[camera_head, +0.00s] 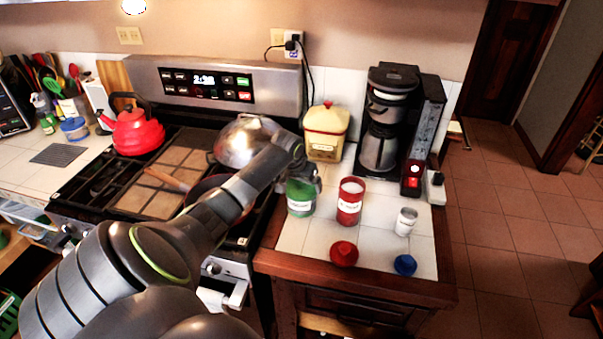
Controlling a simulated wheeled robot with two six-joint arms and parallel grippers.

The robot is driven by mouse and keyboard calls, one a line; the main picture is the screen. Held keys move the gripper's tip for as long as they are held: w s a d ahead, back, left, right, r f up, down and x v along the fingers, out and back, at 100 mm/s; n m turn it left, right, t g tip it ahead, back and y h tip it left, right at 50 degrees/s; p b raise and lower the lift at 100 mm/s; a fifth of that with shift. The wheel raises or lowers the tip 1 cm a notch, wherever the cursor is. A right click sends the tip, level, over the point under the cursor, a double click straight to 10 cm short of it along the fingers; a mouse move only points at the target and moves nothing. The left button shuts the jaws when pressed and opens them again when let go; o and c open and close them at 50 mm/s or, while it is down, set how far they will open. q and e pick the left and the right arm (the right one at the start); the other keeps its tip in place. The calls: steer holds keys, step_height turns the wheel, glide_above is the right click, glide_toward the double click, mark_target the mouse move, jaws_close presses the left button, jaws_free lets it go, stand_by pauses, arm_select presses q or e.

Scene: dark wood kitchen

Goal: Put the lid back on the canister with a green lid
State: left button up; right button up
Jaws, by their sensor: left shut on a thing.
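The green canister (300,205) stands upright on the white-tiled counter, beside the stove. My left gripper (307,180) is right above and behind it, at its top. The gripper is shut on the green lid, which is mostly hidden by the fingers and wrist. Whether the lid touches the canister's rim cannot be told from this view. No green lid shows loose on the counter. My right gripper is not in view.
A red canister (350,204) stands open close to the right, and a white canister (405,222) farther right. A red lid (343,254) and a blue lid (404,265) lie in front. A yellow canister (326,134) and a coffee maker (384,130) stand behind.

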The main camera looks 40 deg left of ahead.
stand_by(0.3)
arm_select(q)
steer(key=o, duration=0.7)
steer(key=shift+c, duration=0.2)
steer(key=shift+r+p, duration=3.55)
steer(key=shift+p, duration=0.35)
jaws_close()
